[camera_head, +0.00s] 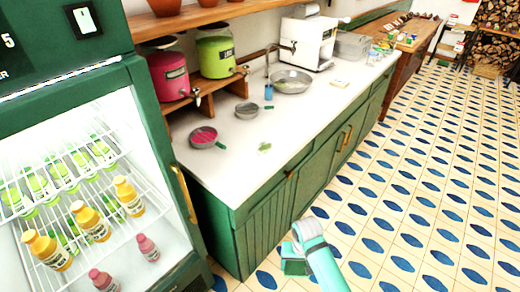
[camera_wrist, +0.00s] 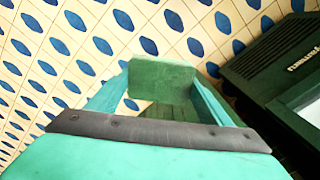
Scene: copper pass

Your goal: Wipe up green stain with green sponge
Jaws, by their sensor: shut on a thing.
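The green sponge (camera_wrist: 162,80) is a flat dark-green block between the two teal fingers of my gripper (camera_wrist: 160,92) in the wrist view. In the head view my gripper (camera_head: 296,258) is low over the tiled floor, in front of the green cabinet and apart from it. It is shut on the sponge (camera_head: 295,268), which shows only partly there. A small green patch (camera_head: 265,148), which looks like the green stain, lies on the white countertop (camera_head: 240,172) near its front edge. My gripper is below and in front of it, not touching the counter.
Pink (camera_head: 169,75) and green (camera_head: 215,55) dispensers stand behind. A bottle fridge (camera_head: 150,110) is at left. Floor at right is clear.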

